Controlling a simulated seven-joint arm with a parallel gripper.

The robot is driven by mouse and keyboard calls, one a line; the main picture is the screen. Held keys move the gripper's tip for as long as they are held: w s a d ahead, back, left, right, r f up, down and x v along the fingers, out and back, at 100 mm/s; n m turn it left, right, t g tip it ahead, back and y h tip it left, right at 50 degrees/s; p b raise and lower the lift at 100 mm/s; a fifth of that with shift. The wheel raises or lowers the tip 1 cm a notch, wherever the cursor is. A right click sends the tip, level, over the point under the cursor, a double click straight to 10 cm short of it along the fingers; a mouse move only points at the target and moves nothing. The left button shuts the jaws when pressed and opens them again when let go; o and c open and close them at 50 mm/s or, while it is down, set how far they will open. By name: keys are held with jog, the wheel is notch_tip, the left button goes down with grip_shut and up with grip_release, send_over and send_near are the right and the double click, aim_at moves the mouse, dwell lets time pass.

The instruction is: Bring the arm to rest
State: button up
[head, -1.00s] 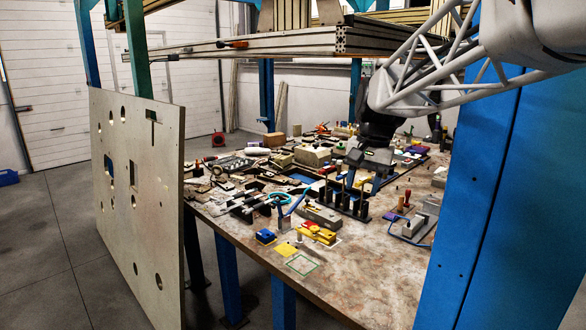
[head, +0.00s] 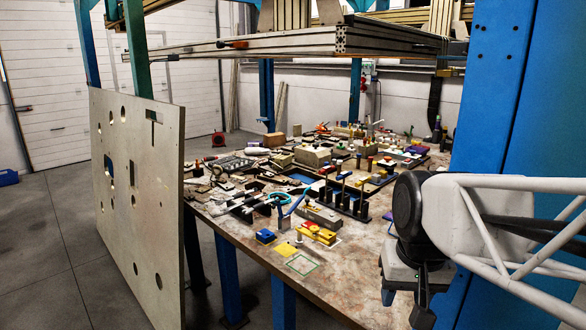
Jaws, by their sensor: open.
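My gripper (head: 405,303) is at the lower right in the head view, in front of the blue post and over the right front edge of the table. Its dark fingers point down and stand apart with nothing seen between them. My white lattice arm reaches in from the right edge and hides part of the table's right side. The table (head: 345,275) has a worn brown top crowded with parts. My gripper is apart from these parts.
A blue post (head: 495,110) stands at the right. A metal gantry beam (head: 260,45) hangs over the table. A holed panel (head: 135,200) stands at the left. A yellow-and-red block (head: 318,234), a blue block (head: 265,236) and a green outline (head: 302,265) are near the table's front, with bare tabletop beside them.

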jog(key=s+f+n, duration=0.1)
jog(key=s+f, duration=0.3)
jog(key=s, duration=0.2)
jog(key=shift+s+d+f+t, duration=0.25)
jog(key=shift+d+t, duration=0.05)
